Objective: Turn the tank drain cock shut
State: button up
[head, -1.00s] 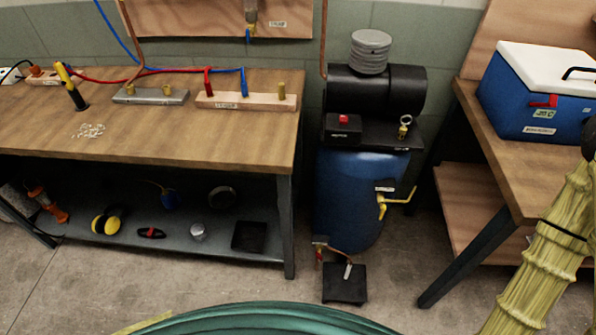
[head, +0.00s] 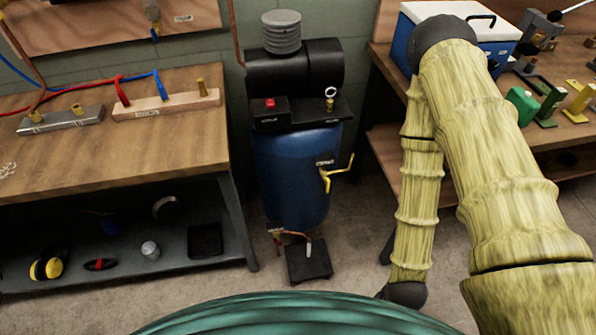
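The blue tank (head: 292,185) of a compressor stands upright on the floor between two benches. Low on its front left is a small cock with a red part (head: 277,237) and a thin copper tube beside it; its exact handle angle is too small to tell. A black tray (head: 308,262) sits on the floor below the tube. A yellow-handled valve (head: 326,178) with a label sticks out higher on the tank's right side. My arm folds down at the right of the tank, apart from it. No gripper fingers show.
A wooden bench (head: 150,135) with a lower shelf (head: 125,250) is close on the left. Another bench (head: 385,160) stands on the right, bearing a cooler (head: 405,45) and tools. Bare floor (head: 355,225) lies right of the tank. A teal rounded surface fills the bottom edge.

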aim_at(276, 240)
jog(key=z, duration=1.5)
jog(key=k, duration=0.85)
jog(key=u, duration=1.8)
